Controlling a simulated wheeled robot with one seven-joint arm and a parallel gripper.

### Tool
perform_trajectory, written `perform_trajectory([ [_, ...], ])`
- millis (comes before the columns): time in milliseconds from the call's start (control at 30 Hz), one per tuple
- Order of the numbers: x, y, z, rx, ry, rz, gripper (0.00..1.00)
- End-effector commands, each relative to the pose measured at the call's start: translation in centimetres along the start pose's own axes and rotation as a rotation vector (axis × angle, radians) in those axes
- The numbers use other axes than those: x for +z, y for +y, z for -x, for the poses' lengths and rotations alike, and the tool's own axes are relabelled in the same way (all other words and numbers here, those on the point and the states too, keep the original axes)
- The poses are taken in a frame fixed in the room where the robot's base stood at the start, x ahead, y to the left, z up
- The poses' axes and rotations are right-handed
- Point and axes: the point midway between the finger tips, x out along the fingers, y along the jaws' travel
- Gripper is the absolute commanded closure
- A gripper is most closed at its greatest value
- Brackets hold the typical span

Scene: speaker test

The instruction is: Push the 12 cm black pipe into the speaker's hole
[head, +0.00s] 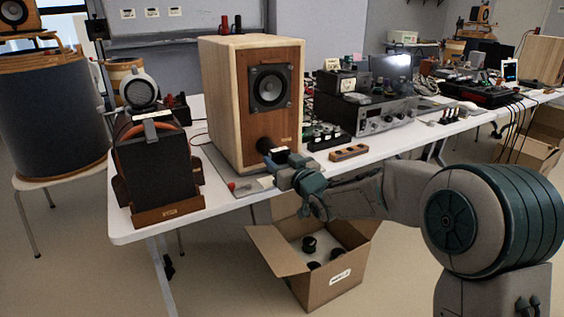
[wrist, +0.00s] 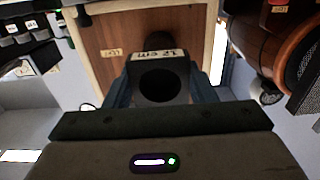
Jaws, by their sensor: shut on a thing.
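The wooden speaker (head: 219,95) stands on the white table, and its brown front panel also shows in the wrist view (wrist: 100,42). The black pipe (wrist: 160,82), with a white "12 cm" label, is between the fingers of my gripper (head: 287,168). My gripper is shut on it at the lower part of the speaker's front. The pipe's open near end faces the wrist camera. Its far end points at the panel where the hole is, with a dark round shape behind it. The hole is covered by the pipe, so I cannot tell whether the tip is inside.
A cardboard box (head: 330,291) with several black pipes stands on the floor below the table edge. A black speaker on a wooden stand (head: 157,170) is left on the table (head: 230,196). A brown block (head: 348,153) and audio equipment (head: 383,115) are to the right.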

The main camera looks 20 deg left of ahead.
Motion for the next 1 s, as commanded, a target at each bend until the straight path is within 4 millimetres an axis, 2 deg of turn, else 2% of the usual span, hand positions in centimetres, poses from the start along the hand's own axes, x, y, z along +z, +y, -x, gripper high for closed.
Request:
perform_trajectory([
  [700,0.0,-0.1,-1.8,-0.001,0.001,0.000,0.77],
  [1000,0.0,0.0,-2.0,0.000,0.001,0.000,0.77],
])
